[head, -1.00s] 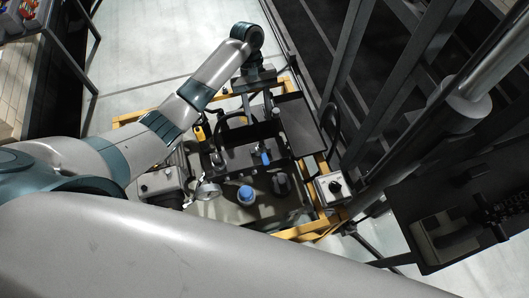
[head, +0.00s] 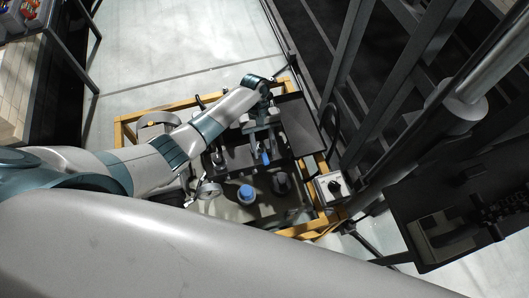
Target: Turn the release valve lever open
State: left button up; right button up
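A small blue-handled lever (head: 265,157) stands among dark fittings on the yellow-framed unit in the head view. I take it for the release valve lever, but cannot confirm this. My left gripper (head: 261,142) points down over the unit, just above the blue handle in the picture. Its fingertips are small and dark against dark parts, so I cannot tell whether they are open or touch the lever. My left forearm covers the unit's upper left part. My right gripper is not in view.
A blue-capped round fitting (head: 246,194) and a dark knob (head: 281,183) stand near the lever. A round gauge (head: 208,189) is to the left. A dark panel (head: 299,124) and a box with a dial (head: 333,187) are to the right. Dark rack posts rise beyond.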

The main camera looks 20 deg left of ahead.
aim_at(263, 154)
pick_arm(q)
jog(key=x, duration=0.2)
jog(key=shift+s+f, duration=0.15)
jog(key=shift+f, duration=0.1)
jog(key=shift+d+f, duration=0.1)
jog(key=shift+f, duration=0.05)
grip_shut()
